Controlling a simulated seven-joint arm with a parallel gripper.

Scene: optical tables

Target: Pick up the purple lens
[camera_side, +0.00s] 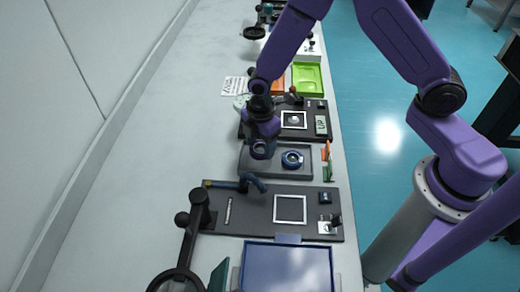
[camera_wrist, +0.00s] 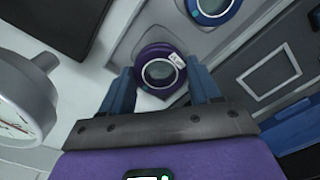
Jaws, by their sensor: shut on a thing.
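The purple lens (camera_wrist: 160,70) is a round ring with clear glass and a small white label, between the two blue fingers of my gripper (camera_wrist: 160,84) in the wrist view. My gripper is shut on it. In the side view my gripper (camera_side: 259,150) is over the left part of the grey tray (camera_side: 275,174), and a dark ring shows at its tips. From these views I cannot tell whether the lens is clear of the tray.
A blue lens (camera_side: 292,159) lies in the right part of the tray and also shows in the wrist view (camera_wrist: 215,8). Dark panels with square plates (camera_side: 236,203) stand on both sides. A blue bin (camera_side: 287,268) and a magnifier arm (camera_side: 190,235) are nearer. The table's left side is clear.

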